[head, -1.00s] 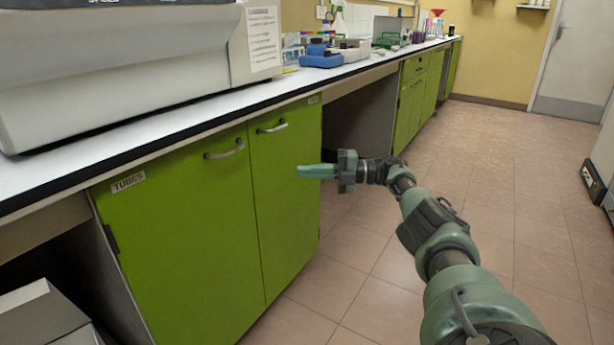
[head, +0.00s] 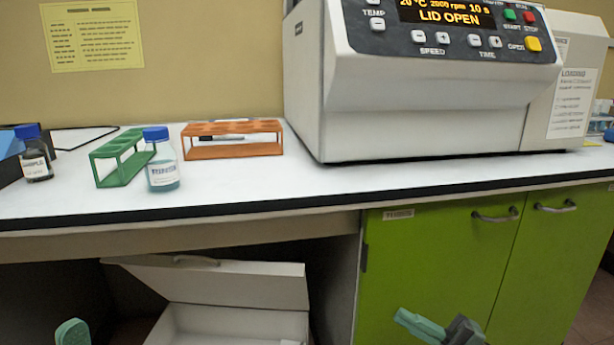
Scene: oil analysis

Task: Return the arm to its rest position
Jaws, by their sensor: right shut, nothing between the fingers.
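My right gripper (head: 404,318) shows at the bottom right of the head view, in front of the green cabinet (head: 440,260). Its green fingers are shut and empty, pointing to the left. Most of the right arm is below the picture. A rounded green tip (head: 73,332) at the bottom left edge looks like part of my left gripper. Too little of it shows to tell whether it is open or shut.
The white bench (head: 250,182) holds a centrifuge (head: 420,110) reading "LID OPEN", an orange rack (head: 235,150), a green rack (head: 120,175), a blue-capped bottle (head: 162,172) and a dark sample bottle (head: 36,165). An open white box (head: 235,285) stands under the bench.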

